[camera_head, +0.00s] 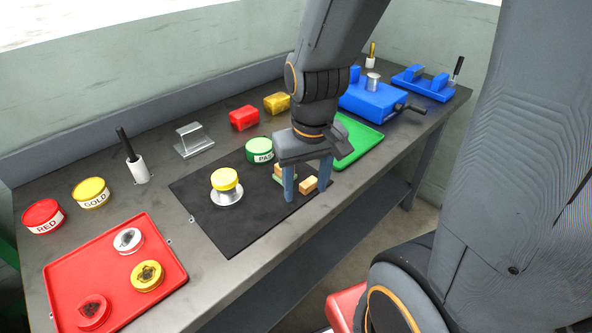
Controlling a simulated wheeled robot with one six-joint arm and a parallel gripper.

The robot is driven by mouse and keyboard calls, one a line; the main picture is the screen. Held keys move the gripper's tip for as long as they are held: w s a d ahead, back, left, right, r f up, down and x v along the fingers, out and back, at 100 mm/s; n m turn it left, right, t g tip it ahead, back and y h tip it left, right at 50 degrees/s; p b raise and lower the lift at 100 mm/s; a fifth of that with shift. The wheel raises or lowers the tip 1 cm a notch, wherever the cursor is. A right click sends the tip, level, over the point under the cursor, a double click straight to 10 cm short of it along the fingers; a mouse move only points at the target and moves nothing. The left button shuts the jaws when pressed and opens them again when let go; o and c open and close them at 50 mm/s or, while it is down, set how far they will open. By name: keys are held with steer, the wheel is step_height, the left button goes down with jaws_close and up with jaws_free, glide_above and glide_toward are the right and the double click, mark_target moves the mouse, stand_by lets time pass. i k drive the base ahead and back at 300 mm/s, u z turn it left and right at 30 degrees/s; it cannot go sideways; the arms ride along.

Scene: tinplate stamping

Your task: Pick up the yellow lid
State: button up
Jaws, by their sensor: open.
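A round yellow lid (224,178) sits on top of a pale round piece on a silver disc (227,198), on the black mat (235,238). My gripper (307,189) is to the right of it, over the right part of the mat, pointing down. Its two grey-blue fingers are apart with nothing held between them. Small wooden blocks (308,185) show between and behind the fingers; whether the fingers touch them I cannot tell.
A green PAT-labelled tin (259,150) stands behind the mat's middle. Gold (90,192) and red (43,215) tins stand at left. A red tray (75,262) holds three round pieces. A green tray (358,145) and blue fixture (371,99) lie right.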

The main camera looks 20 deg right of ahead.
mark_target(224, 179)
steer(key=u, duration=1.1)
steer(key=k, duration=0.85)
steer(key=z, duration=0.35)
steer(key=i, duration=1.05)
